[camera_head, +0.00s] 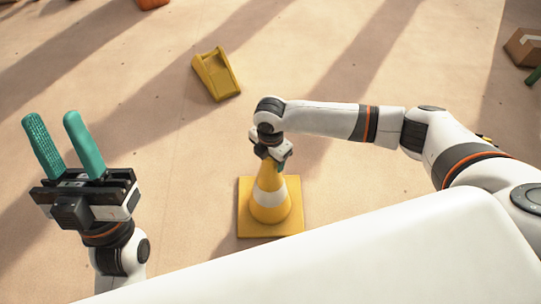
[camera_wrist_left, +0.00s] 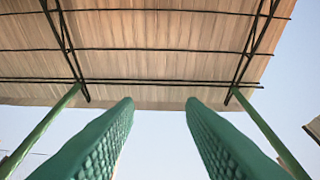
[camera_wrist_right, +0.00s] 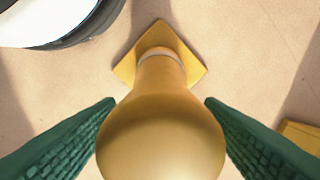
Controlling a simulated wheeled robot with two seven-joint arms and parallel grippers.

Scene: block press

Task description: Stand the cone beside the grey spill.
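The yellow cone (camera_head: 270,205) with a white band stands upright on its square base on the floor, in front of me. My right gripper (camera_head: 270,158) is down over its top. In the right wrist view the cone's rounded tip (camera_wrist_right: 160,140) lies between the two green fingers, close to both. I cannot tell whether the fingers press on it. My left gripper (camera_head: 55,128) is at the left, fingers pointing up, apart and empty; the left wrist view shows nothing between its fingers (camera_wrist_left: 160,100). No grey spill is visible in any view.
A yellow wedge-shaped piece (camera_head: 217,74) lies on the floor beyond the cone. A brown box (camera_head: 524,47) is at the far right, an orange thing (camera_head: 152,4) at the top edge. Floor around the cone is mostly clear. My white body fills the lower right.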

